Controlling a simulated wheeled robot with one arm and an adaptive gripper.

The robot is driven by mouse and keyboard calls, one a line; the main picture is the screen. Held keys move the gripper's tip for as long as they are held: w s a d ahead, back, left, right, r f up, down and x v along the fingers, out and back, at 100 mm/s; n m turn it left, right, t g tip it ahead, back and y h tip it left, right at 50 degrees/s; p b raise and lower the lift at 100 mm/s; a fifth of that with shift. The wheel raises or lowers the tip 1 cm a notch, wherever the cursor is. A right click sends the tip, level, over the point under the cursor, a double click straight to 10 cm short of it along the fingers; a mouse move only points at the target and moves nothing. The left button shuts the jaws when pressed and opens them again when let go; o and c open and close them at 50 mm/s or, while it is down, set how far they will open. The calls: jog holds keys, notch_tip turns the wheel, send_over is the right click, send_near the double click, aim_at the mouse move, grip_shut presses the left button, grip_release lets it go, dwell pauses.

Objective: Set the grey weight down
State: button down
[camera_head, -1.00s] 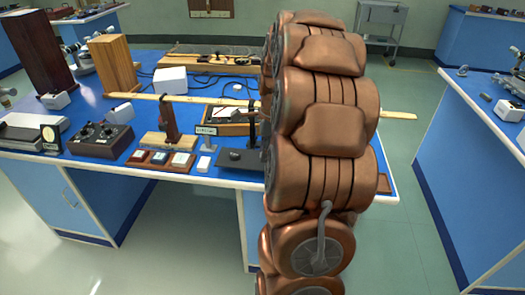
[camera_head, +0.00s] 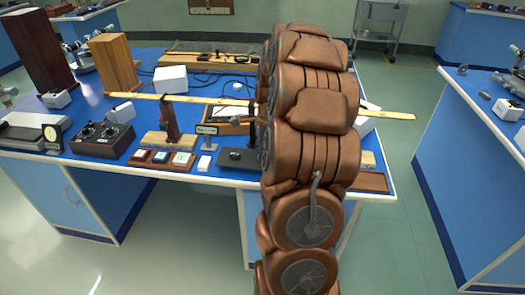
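My copper-coloured arm stands upright in front of the bench, right of centre, and hides what is behind it. My gripper is hidden behind the arm, so I cannot see whether it holds anything. I cannot make out a grey weight for certain. A small dark rounded object (camera_head: 235,155) lies on a dark flat plate (camera_head: 240,166) just left of the arm; I cannot tell what it is. The blue bench top (camera_head: 78,168) carries the objects.
A long wooden rule (camera_head: 385,115) crosses the bench behind my arm and overhangs its right edge. A black box with dials (camera_head: 101,140), small framed tiles (camera_head: 160,158) and a wooden block (camera_head: 118,63) stand left. A brown tray (camera_head: 371,181) lies at the right front corner.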

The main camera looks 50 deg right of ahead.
jog(key=shift+f, duration=0.15)
jog(key=c, duration=0.8)
grip_release()
